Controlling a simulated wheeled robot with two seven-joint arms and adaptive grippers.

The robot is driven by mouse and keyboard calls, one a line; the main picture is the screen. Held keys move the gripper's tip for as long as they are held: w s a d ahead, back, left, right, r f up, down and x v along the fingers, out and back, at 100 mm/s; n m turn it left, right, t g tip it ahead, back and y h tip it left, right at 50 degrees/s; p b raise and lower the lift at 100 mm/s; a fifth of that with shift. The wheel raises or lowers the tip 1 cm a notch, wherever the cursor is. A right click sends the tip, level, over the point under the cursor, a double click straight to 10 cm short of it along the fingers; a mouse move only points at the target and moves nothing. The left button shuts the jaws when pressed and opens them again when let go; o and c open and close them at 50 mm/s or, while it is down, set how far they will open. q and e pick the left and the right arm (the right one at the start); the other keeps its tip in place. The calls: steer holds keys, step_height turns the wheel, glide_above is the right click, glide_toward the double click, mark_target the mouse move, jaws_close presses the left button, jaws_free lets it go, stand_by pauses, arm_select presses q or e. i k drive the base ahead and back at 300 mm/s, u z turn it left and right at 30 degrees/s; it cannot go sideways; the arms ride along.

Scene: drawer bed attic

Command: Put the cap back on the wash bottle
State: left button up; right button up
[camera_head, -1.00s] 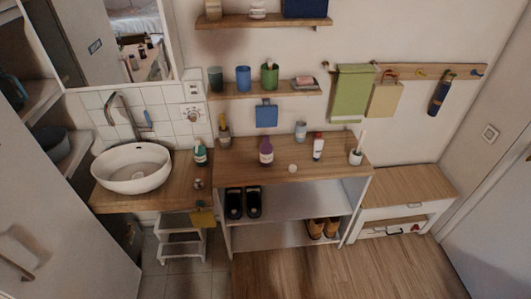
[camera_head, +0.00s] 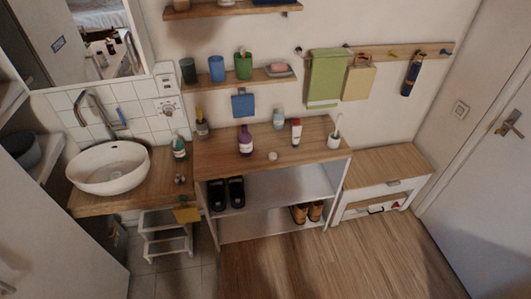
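A purple bottle (camera_head: 245,143) with a pale label stands upright on the wooden top of the shoe cabinet (camera_head: 212,165). It looks like the wash bottle, but its top is too small to make out clearly. A small round white cap (camera_head: 272,156) lies on the same top, to the right of the purple bottle and nearer the front edge, apart from it. Neither of my grippers is in view.
A white tube (camera_head: 296,132), a cup with a brush (camera_head: 334,140), a pale blue bottle (camera_head: 279,119) and a brush holder (camera_head: 202,129) also stand on the cabinet. A green bottle (camera_head: 179,148) stands by the sink (camera_head: 112,167). The floor (camera_head: 300,262) in front is clear.

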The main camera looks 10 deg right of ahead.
mark_target(244, 139)
steer(key=k, duration=0.65)
steer(key=u, duration=0.7)
steer(key=i, duration=1.3)
